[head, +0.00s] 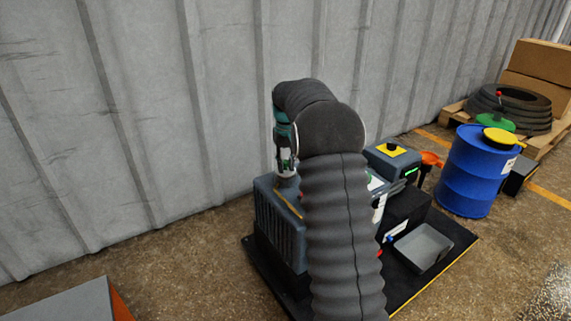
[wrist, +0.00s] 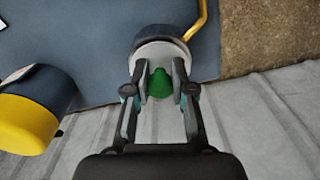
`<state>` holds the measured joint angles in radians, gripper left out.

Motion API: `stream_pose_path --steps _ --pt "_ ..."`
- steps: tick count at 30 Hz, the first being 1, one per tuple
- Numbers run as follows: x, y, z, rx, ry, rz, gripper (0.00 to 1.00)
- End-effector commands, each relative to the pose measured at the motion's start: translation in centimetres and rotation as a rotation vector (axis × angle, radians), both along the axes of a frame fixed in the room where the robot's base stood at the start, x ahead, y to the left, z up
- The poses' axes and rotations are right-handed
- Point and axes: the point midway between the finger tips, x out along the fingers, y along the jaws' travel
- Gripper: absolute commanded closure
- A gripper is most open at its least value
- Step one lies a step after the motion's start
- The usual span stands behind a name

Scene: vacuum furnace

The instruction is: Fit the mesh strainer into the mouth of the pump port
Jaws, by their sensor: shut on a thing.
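In the wrist view my gripper (wrist: 160,82) is shut on a green piece (wrist: 159,84), which I take to be the mesh strainer's grip. Just beyond it is a pale round rim (wrist: 146,54) with a dark short cylinder (wrist: 165,33) behind, on a blue-grey body. This looks like the pump port, but I cannot tell whether the pale rim belongs to the strainer or the port. No mesh shows, and how far the strainer sits in the mouth is hidden. In the head view my arm hides the fingertips, above the blue-grey pump body (head: 278,228).
A brass pipe (wrist: 201,20) bends close beside the port. A yellow-ended cylinder (wrist: 28,118) stands out at left in the wrist view. In the head view, a grey tray (head: 424,246), an orange funnel (head: 430,159) and a blue drum (head: 467,172) are at right. A ribbed wall (head: 130,110) stands behind.

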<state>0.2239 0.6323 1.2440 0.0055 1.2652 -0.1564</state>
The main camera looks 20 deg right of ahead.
Motion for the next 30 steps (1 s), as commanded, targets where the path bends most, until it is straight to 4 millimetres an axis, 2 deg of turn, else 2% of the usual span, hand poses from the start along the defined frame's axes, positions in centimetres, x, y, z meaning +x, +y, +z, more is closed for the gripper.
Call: stream_pose_path --steps 26,27,29,30 --pt "0.02 0.01 -0.55 0.0 -0.001 0.0 1.0" --pt "0.02 0.01 -0.54 0.0 -0.001 0.0 0.67" --pt "0.02 0.01 -0.55 0.0 -0.001 0.0 0.52" --pt "0.02 0.01 -0.55 0.0 -0.001 0.0 0.47"
